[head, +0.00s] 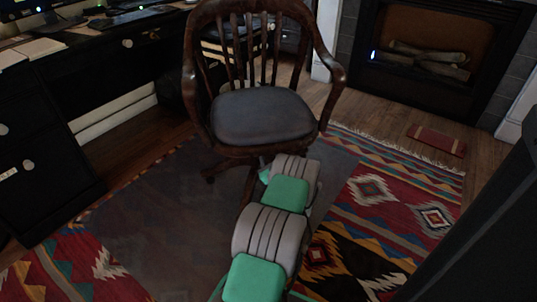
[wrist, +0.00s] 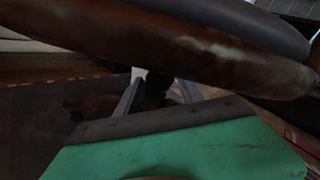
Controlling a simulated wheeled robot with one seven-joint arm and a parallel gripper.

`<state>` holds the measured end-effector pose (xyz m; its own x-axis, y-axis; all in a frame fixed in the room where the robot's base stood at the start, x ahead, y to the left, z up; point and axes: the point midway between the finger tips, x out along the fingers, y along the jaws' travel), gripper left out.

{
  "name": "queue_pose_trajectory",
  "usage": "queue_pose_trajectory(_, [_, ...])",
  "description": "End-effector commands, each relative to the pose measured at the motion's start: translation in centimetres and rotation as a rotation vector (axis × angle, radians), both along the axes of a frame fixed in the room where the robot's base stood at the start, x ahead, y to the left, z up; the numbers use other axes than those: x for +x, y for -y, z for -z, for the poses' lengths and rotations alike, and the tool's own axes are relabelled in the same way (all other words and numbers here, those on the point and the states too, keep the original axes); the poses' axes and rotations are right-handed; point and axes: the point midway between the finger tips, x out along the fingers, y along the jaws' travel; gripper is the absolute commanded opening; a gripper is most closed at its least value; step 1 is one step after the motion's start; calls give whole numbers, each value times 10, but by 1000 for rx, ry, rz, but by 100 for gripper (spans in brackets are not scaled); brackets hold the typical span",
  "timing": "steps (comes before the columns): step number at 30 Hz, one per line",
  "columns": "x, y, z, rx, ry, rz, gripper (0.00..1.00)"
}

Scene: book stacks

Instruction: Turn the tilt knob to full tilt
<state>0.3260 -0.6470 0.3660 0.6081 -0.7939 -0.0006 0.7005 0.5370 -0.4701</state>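The wooden office chair (head: 262,117) has a grey seat pad and stands in front of me, facing my way. In the wrist view the brown seat edge (wrist: 170,48) crosses the top of the picture. Below it a dark, rounded thing that looks like the tilt knob (wrist: 158,84) shows under the seat. My gripper (wrist: 157,92) is under the seat edge, its two grey fingers apart, with the dark knob between or just beyond their tips. I cannot tell whether they touch it. In the head view my arm hides the gripper and the knob.
A black desk (head: 110,62) stands at the left and a fireplace (head: 435,50) at the back right. A patterned rug (head: 372,205) and a grey mat (head: 150,225) cover the floor. The chair's legs and wheels stand close to my arm.

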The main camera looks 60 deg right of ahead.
Motion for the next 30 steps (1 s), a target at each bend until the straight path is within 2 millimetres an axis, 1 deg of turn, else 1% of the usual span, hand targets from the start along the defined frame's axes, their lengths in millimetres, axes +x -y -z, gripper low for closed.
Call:
queue_pose_trajectory(1, [0, 0, 0, 1, 1, 0, 50])
queue_pose_trajectory(4, [0, 0, 0, 1, 1, 0, 58])
queue_pose_trajectory(5, [0, 0, 0, 1, 1, 0, 59])
queue_pose_trajectory(16, [0, 0, -1, 16, 21, 0, 59])
queue_pose_trajectory(20, [0, 0, -2, 93, 120, 1, 59])
queue_pose_trajectory(24, [0, 0, -3, 240, 314, 0, 59])
queue_pose_trajectory(25, [-2, -2, -3, 266, 345, 2, 59])
queue_pose_trajectory(27, [-13, -15, -2, 265, 340, 4, 59])
queue_pose_trajectory(30, [-25, -30, -2, 262, 340, 3, 59])
